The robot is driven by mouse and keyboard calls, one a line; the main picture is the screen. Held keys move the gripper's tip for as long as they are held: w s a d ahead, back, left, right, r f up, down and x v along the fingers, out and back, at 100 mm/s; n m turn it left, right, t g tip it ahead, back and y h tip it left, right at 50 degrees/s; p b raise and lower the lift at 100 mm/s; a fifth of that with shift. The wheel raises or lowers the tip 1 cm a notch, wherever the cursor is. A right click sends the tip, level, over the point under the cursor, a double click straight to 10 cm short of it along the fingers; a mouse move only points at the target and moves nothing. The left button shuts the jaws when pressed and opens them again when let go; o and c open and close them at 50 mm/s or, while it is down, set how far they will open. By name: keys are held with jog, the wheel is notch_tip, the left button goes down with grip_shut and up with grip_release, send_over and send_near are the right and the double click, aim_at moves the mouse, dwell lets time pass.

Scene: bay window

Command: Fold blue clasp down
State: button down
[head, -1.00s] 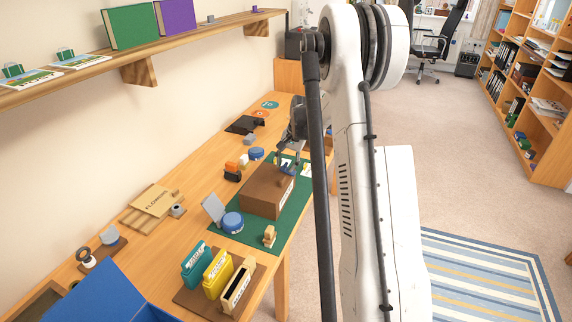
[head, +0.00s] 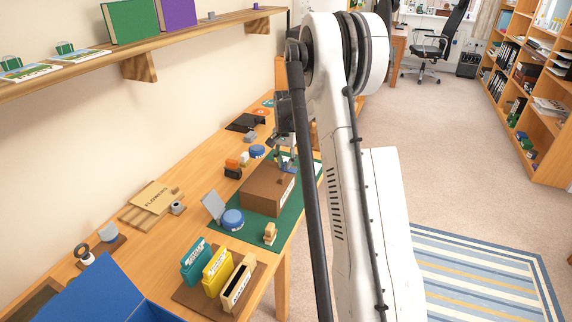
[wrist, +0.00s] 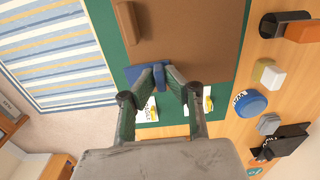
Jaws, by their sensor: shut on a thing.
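A brown box (head: 262,195) sits on a green mat (head: 222,234) on the wooden bench; the box top also shows in the wrist view (wrist: 200,40). The blue clasp (wrist: 135,72) is at one edge of the box, and a bit of blue shows there in the head view (head: 289,164). My gripper (wrist: 159,76) is at that edge, with its fingertips closed on a narrow blue part of the clasp. The fingers partly cover the clasp, so its exact tilt is hard to tell.
A round blue lidded pot (head: 232,221), a grey panel (head: 213,207) and a small wooden piece (head: 270,233) stand near the box. Colored card holders (head: 216,272) are at the front. White-and-yellow cards (wrist: 207,102) lie on the mat beyond my fingers.

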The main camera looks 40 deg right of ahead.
aim_at(285, 163)
jog(key=c, duration=1.8)
grip_release()
jog(key=shift+r, duration=0.1)
notch_tip(285, 163, up, 12)
jog(key=shift+s+f, duration=0.1)
jog(key=shift+s, duration=0.05)
jog(key=s+a+r+n+t, duration=0.1)
jog(key=s+a+r+n, duration=0.1)
jog(key=s+a+r, duration=0.35)
jog(key=s+a+r+n+t+h, duration=0.1)
jog(key=s+a+r+n, duration=0.15)
jog(key=a, duration=0.65)
jog(key=s+a+r+n+t, duration=0.1)
jog(key=s+a+r, duration=0.3)
jog(key=a, duration=0.3)
jog(key=s+a+f+n+t, duration=0.1)
jog(key=s+a+n, duration=0.1)
jog(key=s+a, duration=0.2)
jog(key=s+a+f+n+t, duration=0.1)
jog(key=s+a+f+n, duration=0.1)
jog(key=s+a, duration=0.3)
jog(key=s+a+f+n+t, duration=0.1)
jog(key=s+a, duration=0.3)
jog(key=s, duration=0.6)
jog(key=shift+a+f+n+t+y, duration=0.25)
jog(key=shift+n+t+y, duration=0.2)
jog(key=shift+n, duration=0.3)
